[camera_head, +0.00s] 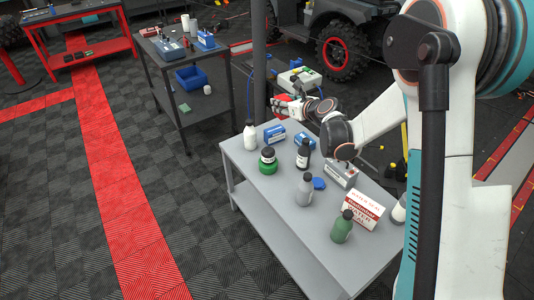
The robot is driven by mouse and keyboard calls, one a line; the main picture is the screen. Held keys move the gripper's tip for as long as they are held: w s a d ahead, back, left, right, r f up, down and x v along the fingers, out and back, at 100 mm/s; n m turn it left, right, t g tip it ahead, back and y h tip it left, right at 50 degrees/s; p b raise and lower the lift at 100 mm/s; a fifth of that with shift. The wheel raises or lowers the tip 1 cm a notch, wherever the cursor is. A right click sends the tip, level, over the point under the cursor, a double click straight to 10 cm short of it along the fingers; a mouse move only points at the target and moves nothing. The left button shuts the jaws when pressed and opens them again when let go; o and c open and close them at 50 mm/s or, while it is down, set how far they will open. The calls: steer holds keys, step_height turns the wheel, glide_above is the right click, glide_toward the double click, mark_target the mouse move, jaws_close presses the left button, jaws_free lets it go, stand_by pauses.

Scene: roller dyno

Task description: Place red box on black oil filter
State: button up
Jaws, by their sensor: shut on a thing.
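My gripper (284,104) is at the end of my arm, above the far edge of the grey table. It is shut on a small red thing, which I take to be the red box (281,98); it is held in the air and mostly hidden by the fingers. A short black cylinder with a pale label (268,154), perhaps the black oil filter, stands on or forms the top of a round green item (268,166) near the table's left edge. My gripper is beyond it and apart from it. A white-and-red box marked "WATER" (363,211) stands at the table's right.
The grey table (262,190) also holds a white bottle (250,136), blue box (274,134), black bottle (303,153), grey bottle (305,191), green bottle (342,227) and blue item (319,183). A dark post (259,60) rises behind. The table's front left is bare.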

steer(key=w+a, duration=0.4)
steer(key=a, duration=0.1)
steer(key=b, duration=0.8)
glide_above(268, 150)
steer(key=shift+n+y, duration=0.4)
step_height(268, 150, down, 21)
steer(key=shift+w+r, duration=0.1)
steer(key=o, duration=1.1)
